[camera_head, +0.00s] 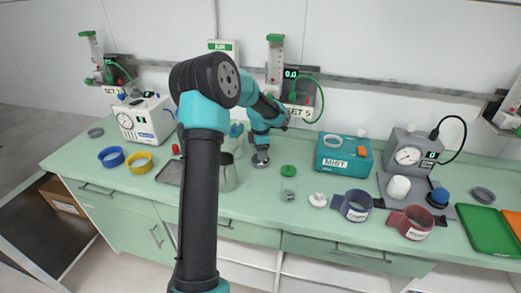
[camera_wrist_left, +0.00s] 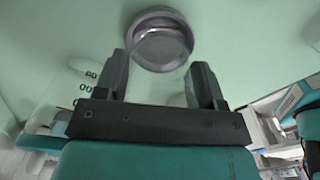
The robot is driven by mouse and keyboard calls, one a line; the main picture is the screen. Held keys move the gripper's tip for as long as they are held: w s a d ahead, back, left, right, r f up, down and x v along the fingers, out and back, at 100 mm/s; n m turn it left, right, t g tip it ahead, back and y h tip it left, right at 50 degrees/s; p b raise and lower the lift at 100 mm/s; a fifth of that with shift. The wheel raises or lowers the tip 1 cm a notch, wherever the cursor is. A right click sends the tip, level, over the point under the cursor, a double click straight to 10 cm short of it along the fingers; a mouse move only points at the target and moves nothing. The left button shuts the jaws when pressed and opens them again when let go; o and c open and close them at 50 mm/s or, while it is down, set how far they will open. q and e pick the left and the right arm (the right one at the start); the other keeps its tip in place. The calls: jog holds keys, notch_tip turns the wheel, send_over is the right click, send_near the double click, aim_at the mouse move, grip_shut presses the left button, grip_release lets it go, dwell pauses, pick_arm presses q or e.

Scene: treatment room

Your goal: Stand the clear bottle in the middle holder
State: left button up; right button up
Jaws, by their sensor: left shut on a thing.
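My left gripper (camera_head: 261,147) reaches over the bench in the middle of the head view, pointing down. It is shut on a round, greyish, glassy thing (camera_head: 261,159), which looks like the clear bottle. In the left wrist view the fingers (camera_wrist_left: 162,82) stand apart on either side of this round thing (camera_wrist_left: 162,42), seen end on. I cannot tell whether it touches the bench. Which thing is the middle holder I cannot tell. A blue ring (camera_head: 111,156) and a yellow ring (camera_head: 138,162) lie at the left. My right gripper is not in view.
A small clear jar (camera_head: 288,191) and a green disc (camera_head: 288,170) are right of the gripper. A teal box (camera_head: 343,156), cuffs and a green tray (camera_head: 487,230) fill the right.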

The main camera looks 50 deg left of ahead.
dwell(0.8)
pick_arm(q)
jog(key=o, duration=1.1)
notch_tip(320, 180, up, 7)
jog(key=shift+f, duration=0.1)
dwell(0.6)
jog(key=shift+f, duration=2.55)
